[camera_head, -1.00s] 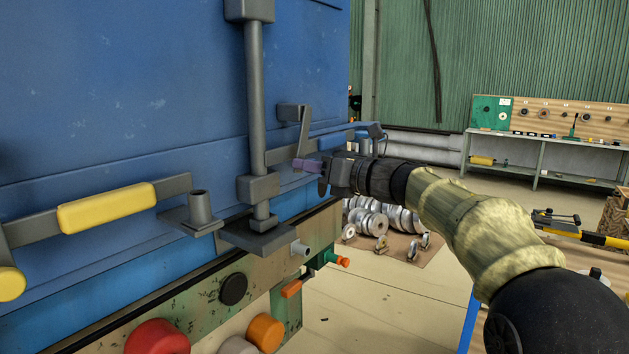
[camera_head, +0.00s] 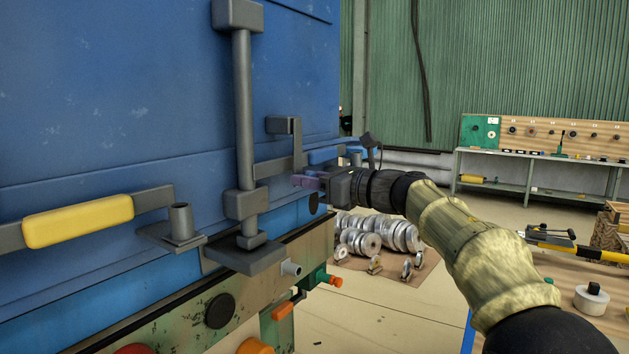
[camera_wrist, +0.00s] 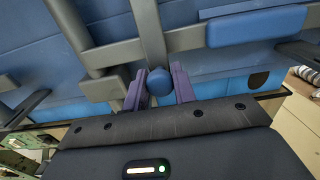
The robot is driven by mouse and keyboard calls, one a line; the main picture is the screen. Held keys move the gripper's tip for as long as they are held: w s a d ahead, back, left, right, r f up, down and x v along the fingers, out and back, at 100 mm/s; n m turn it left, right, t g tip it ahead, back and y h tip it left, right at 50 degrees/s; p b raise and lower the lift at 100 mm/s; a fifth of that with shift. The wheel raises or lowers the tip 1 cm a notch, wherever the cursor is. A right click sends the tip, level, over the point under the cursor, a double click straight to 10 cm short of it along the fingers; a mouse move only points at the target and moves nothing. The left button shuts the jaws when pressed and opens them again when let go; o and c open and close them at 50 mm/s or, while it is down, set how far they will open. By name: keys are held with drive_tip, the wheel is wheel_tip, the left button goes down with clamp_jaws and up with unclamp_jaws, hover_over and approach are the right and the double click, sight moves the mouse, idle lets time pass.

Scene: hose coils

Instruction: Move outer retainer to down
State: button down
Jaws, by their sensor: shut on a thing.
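The outer retainer appears to be the grey arm (camera_wrist: 148,35) with a round blue knob (camera_wrist: 159,80) at its lower end. In the head view this arm (camera_head: 297,142) hangs down in front of a horizontal grey bar on the blue cabinet. My gripper (camera_head: 308,182) reaches it from the right. In the wrist view the purple fingers of my gripper (camera_wrist: 159,86) stand on both sides of the knob, shut on it. The knob is hidden in the head view.
A vertical grey rod (camera_head: 243,110) stands left of my gripper. A yellow handle (camera_head: 78,220) lies further left. A blue handle (camera_wrist: 257,25) is on the bar beside the retainer. Metal rolls (camera_head: 375,235) lie on the floor beyond.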

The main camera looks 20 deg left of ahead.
drive_tip(key=shift+f, duration=0.1)
drive_tip(key=c, duration=1.2)
unclamp_jaws()
drive_tip(key=shift+w, duration=0.1)
drive_tip(key=s+d+b, duration=0.1)
drive_tip(key=d, duration=0.4)
drive_tip(key=s+d+b, duration=0.1)
drive_tip(key=d, duration=0.5)
drive_tip(key=s+d+b, duration=0.1)
drive_tip(key=d, duration=0.5)
drive_tip(key=shift+s+d+b, duration=0.1)
drive_tip(key=shift+b, duration=0.2)
